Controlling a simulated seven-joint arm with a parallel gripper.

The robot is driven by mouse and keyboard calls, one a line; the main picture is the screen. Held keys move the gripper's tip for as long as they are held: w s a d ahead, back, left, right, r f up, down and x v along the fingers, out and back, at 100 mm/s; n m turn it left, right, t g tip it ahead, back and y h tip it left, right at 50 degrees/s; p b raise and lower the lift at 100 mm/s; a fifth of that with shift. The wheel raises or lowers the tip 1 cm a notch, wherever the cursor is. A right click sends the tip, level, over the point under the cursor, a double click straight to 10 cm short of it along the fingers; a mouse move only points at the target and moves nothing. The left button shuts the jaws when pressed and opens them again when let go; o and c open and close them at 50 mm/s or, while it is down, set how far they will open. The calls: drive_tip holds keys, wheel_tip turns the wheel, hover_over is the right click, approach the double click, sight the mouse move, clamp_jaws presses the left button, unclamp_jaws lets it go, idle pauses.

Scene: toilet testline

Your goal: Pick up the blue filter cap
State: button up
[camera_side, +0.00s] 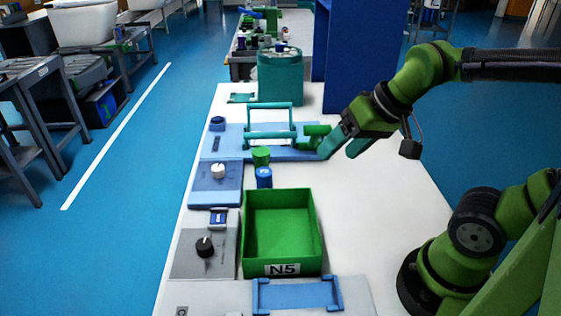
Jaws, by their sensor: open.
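An empty green bin (318,240) marked N5 stands in front of the blue piece. A teal-handled fixture (270,133) is behind it. Knob panels (229,180) line the left edge. A teal drum (280,78) and blue panel (341,55) stand farther back. The table's right side is clear.

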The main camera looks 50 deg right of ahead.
drive_tip(key=w+d+f+n+g+h, duration=0.1)
drive_tip(key=w+d+f+g, duration=0.2)
drive_tip(key=w, duration=0.4)
drive_tip(key=w+d+f+n+g+h, duration=0.1)
drive_tip(key=w+d+f+n+g, duration=0.15)
drive_tip(key=w, duration=0.55)
drive_tip(key=shift+m+g, duration=0.25)
drive_tip(key=shift+g, duration=0.1)
drive_tip(key=f, duration=1.1)
drive_tip(key=shift+s+d, duration=0.1)
drive_tip(key=shift+s, duration=0.2)
drive_tip(key=shift+w+f, duration=0.1)
drive_tip(key=shift+f, duration=3)
drive_tip(key=c, duration=0.8)
drive_tip(key=shift+r, duration=0.1)
